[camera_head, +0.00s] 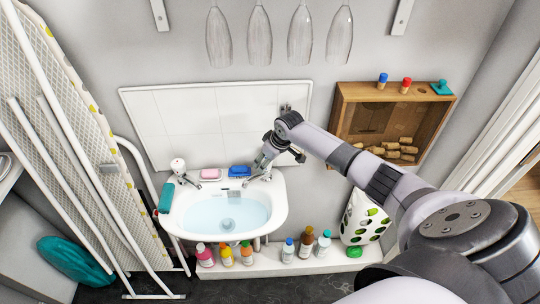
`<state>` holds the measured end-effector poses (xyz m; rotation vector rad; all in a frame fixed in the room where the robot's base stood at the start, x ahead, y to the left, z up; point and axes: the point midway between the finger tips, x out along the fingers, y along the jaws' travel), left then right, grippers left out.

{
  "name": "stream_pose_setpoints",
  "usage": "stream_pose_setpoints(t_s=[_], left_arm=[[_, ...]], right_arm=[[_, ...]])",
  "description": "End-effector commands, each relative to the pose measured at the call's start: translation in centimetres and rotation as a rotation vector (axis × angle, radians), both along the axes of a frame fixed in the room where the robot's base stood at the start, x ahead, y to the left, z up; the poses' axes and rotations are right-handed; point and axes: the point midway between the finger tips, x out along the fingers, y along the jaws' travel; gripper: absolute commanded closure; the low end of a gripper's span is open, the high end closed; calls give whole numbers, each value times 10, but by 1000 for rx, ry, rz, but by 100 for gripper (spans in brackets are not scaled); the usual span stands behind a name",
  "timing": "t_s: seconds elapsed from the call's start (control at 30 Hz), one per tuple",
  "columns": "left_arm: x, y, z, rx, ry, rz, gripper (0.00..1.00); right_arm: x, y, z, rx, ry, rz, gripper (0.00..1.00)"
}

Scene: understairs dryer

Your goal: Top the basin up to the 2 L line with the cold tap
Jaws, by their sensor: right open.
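The white basin (278,211) is mounted at the wall and holds pale blue water (240,213). A round drain shows through the water; I cannot make out a 2 L line. One tap (179,167) stands at the basin's back left corner. A second tap (262,178) is at the back right, partly hidden by my right gripper (258,167). I cannot read which tap is cold. My right gripper is open, pointing down at the right tap; whether it touches is unclear. My left gripper is not in view.
A pink soap (211,174) and a blue sponge (239,171) lie on the basin's back ledge. A teal cloth (166,198) hangs at its left rim. Several bottles (288,250) stand below. A wooden box (344,120) is at right, stemmed glasses (259,38) hang above, an ironing board (75,100) leans left.

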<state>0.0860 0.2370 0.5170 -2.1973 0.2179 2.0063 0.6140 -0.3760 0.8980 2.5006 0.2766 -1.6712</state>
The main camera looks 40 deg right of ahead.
Motion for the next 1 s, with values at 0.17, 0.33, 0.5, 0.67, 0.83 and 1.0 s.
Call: stream_pose_setpoints(t_s=[0.17, 0.33, 0.5, 0.67, 0.83, 1.0], left_arm=[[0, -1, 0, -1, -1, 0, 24], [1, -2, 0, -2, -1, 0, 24], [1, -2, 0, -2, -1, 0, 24], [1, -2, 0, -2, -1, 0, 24], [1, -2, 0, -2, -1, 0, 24], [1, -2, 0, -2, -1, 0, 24]], right_arm=[[-8, -3, 20, -2, -1, 2, 51], [-21, -6, 51, -4, -2, 2, 51], [-34, -8, 82, -4, -2, 2, 51], [-41, -10, 101, -1, -1, 1, 51], [-44, -11, 108, -1, 1, 0, 51], [-44, -10, 108, -1, 0, -1, 51]])
